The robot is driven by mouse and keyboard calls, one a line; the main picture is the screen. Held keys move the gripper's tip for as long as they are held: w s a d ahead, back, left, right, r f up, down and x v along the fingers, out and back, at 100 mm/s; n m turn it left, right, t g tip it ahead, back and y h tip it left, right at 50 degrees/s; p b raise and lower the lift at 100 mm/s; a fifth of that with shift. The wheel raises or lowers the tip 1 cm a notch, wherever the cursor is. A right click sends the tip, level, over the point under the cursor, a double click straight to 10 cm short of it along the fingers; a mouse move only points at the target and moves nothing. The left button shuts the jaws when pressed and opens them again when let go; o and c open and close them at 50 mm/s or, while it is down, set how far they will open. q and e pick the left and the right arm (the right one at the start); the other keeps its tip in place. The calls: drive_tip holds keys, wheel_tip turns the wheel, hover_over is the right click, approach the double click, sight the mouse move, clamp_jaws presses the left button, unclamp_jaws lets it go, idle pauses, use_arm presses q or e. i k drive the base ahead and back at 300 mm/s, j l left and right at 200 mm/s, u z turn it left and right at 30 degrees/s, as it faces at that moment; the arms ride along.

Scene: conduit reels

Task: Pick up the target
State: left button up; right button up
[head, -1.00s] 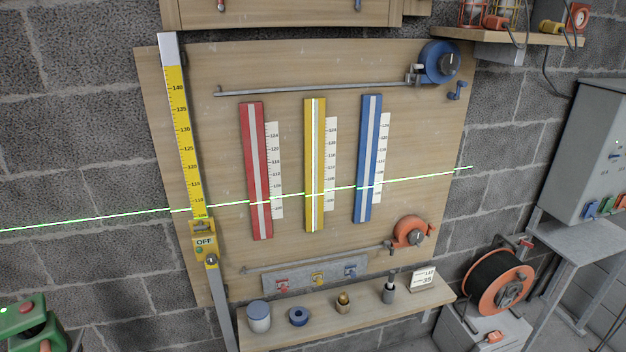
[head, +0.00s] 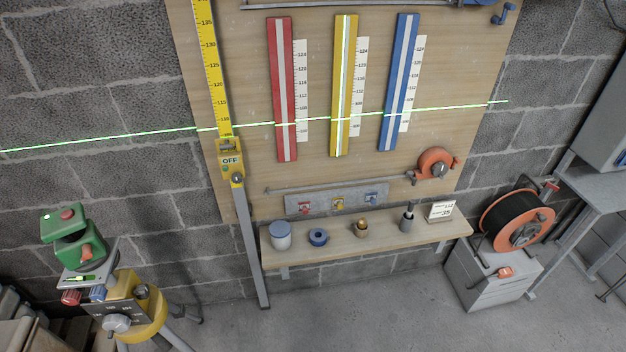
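No object in the head view is clearly marked as the target, so I cannot tell which one it is. A grey strip (head: 322,204) on the wooden board carries a small red piece (head: 304,208), a yellow piece (head: 338,203) and a blue piece (head: 372,198). Below it, a wooden shelf (head: 385,239) holds a white jar with a blue lid (head: 281,236), a blue ring-shaped roll (head: 318,237), a small brass-coloured item (head: 361,228), a grey cup (head: 406,220) and a white number card (head: 441,211). Neither gripper is in view.
A green laser device (head: 66,235) stands on a yellow tripod head (head: 140,305) at lower left. A cable reel (head: 518,219) sits on a grey box (head: 490,275) at right. The middle floor (head: 345,300) is clear.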

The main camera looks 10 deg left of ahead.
sight(304, 206)
drive_tip(key=i+l, duration=0.15)
drive_tip(key=l, duration=0.2)
drive_tip(key=i+l, duration=0.15)
drive_tip(key=l, duration=0.2)
drive_tip(key=i+l, duration=0.1)
drive_tip(key=l, duration=0.2)
drive_tip(key=i+l+u, duration=0.1)
drive_tip(key=l, duration=0.25)
drive_tip(key=i+l, duration=0.2)
drive_tip(key=l, duration=0.15)
